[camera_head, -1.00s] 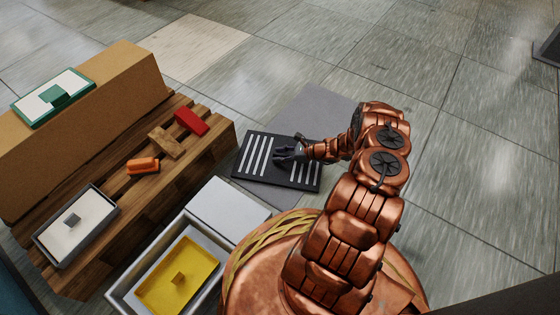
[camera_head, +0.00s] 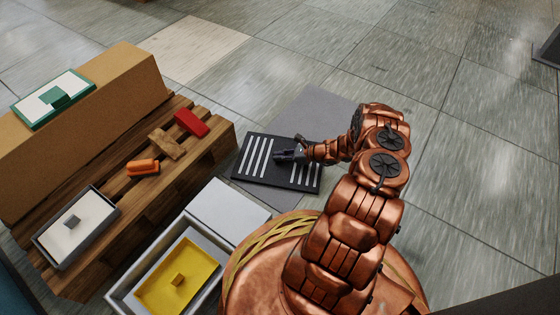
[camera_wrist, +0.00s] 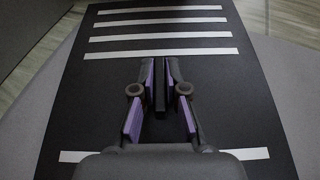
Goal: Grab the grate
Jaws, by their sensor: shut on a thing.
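The grate (camera_head: 276,176) is a flat black panel with white stripes, lying on a grey patch of floor. It fills much of the wrist view (camera_wrist: 80,110). My gripper (camera_head: 279,155) is at the middle of the grate, between its two groups of stripes. In the wrist view my gripper's fingers (camera_wrist: 160,82) are shut on a narrow dark raised bar, the grate's handle, with one finger on each side. The lower part of the grate is partly hidden by my gripper's body.
A wooden pallet (camera_head: 140,190) at left carries a red block (camera_head: 191,122), an orange piece (camera_head: 143,167) and a white-topped tray (camera_head: 76,225). A grey bin with a yellow panel (camera_head: 180,277) stands near my base. Open tiled floor lies beyond and right.

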